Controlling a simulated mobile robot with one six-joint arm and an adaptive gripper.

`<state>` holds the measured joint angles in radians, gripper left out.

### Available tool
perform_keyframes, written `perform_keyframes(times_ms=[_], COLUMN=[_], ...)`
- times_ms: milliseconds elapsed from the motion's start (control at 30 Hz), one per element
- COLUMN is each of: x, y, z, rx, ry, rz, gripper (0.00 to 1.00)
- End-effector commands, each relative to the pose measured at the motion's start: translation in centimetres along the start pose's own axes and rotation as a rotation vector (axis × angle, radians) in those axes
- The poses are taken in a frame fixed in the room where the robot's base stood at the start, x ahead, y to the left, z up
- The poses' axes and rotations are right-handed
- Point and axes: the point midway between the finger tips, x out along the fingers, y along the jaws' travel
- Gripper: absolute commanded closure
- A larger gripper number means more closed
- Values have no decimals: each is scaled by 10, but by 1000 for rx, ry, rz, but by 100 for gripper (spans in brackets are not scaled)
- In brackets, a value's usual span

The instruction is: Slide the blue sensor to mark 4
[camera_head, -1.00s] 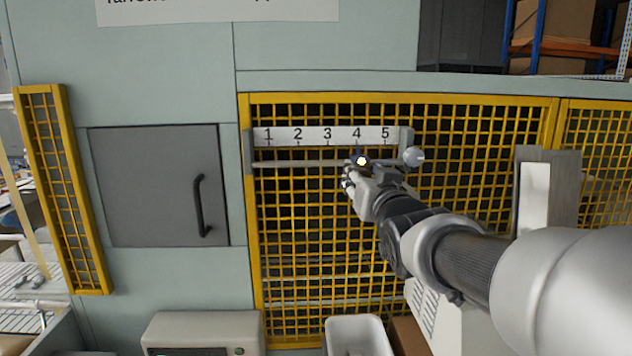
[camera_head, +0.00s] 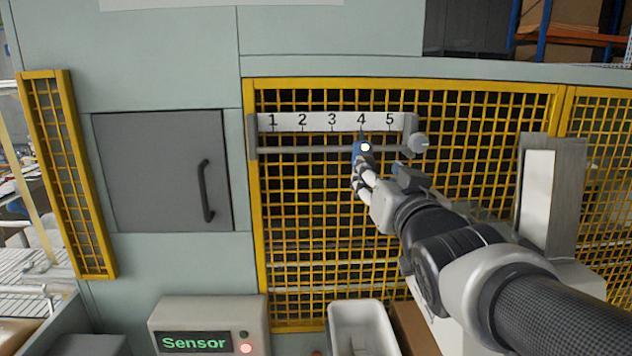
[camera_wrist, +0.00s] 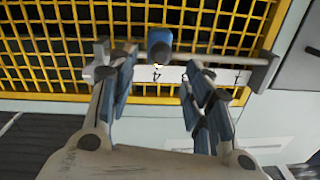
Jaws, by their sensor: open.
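In the wrist view, which is upside down, the blue sensor (camera_wrist: 160,42) lines up with the 4 on the scale (camera_wrist: 172,75). My gripper (camera_wrist: 160,64) is open, with its blue-padded fingers apart and nothing between them; the sensor lies beyond the fingertips. In the head view my gripper (camera_head: 361,176) is just below and in front of the sensor.
Yellow mesh fence (camera_head: 410,87) stands behind. A box with a display reading "Sensor" (camera_head: 208,325) and a lit red button is at lower left. A white bin (camera_head: 342,308) stands below.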

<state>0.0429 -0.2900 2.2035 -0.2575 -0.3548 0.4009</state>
Motion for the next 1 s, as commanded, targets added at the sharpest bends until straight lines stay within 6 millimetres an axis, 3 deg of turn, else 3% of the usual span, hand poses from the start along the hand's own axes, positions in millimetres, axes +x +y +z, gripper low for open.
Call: perform_keyframes(times_ms=[100, 267, 733, 867, 1000], x=[-21, -36, -42, -51, -74], y=[0, 0, 2, 14, 36], z=[-1, 0, 8, 53, 139], rx=[0, 1, 0, -11, -32], ry=[2, 0, -11, -82, -233], rz=[0, 1, 7, 45, 112], gripper=[54, 54, 54, 54, 54])
